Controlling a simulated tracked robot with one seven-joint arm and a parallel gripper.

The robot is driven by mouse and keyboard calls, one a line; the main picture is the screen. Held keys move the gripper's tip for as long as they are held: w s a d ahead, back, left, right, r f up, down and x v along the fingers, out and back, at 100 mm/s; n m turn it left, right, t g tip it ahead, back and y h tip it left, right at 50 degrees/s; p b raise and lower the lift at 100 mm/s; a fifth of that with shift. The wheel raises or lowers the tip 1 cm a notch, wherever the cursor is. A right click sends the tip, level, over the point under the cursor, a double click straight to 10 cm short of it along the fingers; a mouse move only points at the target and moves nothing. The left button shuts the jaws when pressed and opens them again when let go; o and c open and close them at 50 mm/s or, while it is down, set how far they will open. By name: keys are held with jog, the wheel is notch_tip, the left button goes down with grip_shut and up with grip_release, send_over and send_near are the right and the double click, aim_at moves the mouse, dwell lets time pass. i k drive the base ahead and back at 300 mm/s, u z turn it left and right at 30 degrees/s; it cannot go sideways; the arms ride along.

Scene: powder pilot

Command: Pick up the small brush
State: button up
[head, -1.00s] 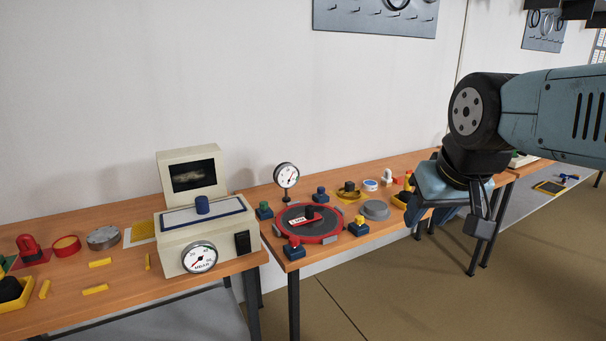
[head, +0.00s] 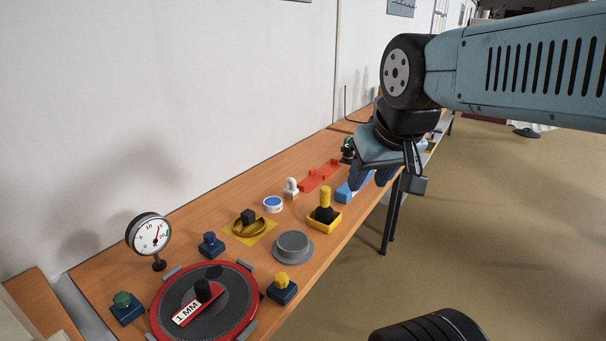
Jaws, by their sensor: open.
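No thing in the head view is clearly a small brush. The likeliest is an upright piece with a yellow top and a black lower part (head: 325,206), standing in a yellow square holder (head: 333,222) near the table's front edge. I cannot make out bristles. My gripper (head: 372,180) hangs above the far part of the table, behind and to the right of that piece. Its jaws are open, and I see nothing between them. It partly covers a blue object (head: 345,193) on the table.
A red sieve-like disc (head: 243,333) labelled 1 MM, a dial gauge (head: 149,235), a grey round lid (head: 293,246), a yellow plate with a ring (head: 262,235), a white tub (head: 272,204) and red blocks (head: 318,176) share the wooden table (head: 195,221). Open floor (head: 480,230) lies to the right.

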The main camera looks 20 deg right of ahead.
aim_at(290, 192)
jog(key=z, duration=0.25)
jog(key=i, duration=1.15)
jog(key=z, duration=0.35)
